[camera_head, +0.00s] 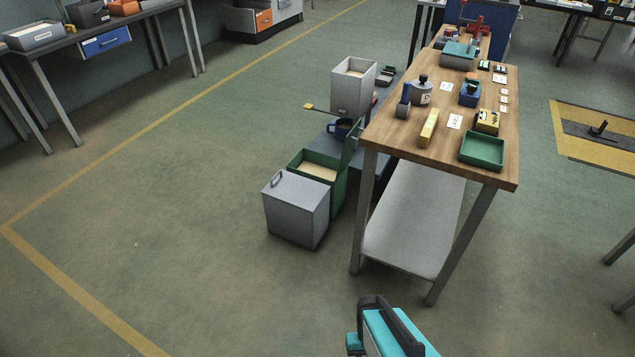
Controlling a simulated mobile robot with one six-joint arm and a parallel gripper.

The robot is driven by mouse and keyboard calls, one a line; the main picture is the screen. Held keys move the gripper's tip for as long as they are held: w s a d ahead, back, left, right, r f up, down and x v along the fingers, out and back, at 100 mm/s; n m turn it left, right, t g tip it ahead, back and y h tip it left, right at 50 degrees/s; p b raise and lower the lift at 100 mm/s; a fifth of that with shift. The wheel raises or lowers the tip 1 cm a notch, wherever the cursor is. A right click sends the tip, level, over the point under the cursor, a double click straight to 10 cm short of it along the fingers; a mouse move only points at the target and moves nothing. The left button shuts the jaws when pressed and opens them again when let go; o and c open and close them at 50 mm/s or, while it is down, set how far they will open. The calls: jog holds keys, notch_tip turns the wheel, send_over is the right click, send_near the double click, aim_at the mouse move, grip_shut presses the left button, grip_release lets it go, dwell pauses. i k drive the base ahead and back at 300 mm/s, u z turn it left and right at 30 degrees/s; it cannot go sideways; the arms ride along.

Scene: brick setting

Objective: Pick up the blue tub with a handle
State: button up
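A dark blue round tub (342,130) with what looks like a small handle at its left is low beside the wooden workbench. It is below the tall grey bin and behind the green bin, and its lower part is partly hidden. A smaller blue container (469,99) stands on the bench top; I cannot tell whether it has a handle. My gripper's fingers do not show. A turquoise and dark grey part at the bottom edge appears to be my own arm, well apart from both blue things.
The workbench (437,157) carries bottles, cards, yellow blocks and a green tray (483,150). A grey lidded bin (296,213), an open green bin (339,192) and a tall grey bin (351,92) stand at its left. The floor to the left is clear.

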aim_at(343, 126)
jog(key=u, duration=0.5)
jog(key=i, duration=1.1)
jog(key=u, duration=0.6)
jog(key=i, duration=0.9)
jog(key=u, duration=0.45)
jog(key=i, duration=2.4)
jog(key=z, duration=0.4)
jog(key=i, duration=0.8)
jog(key=z, duration=0.2)
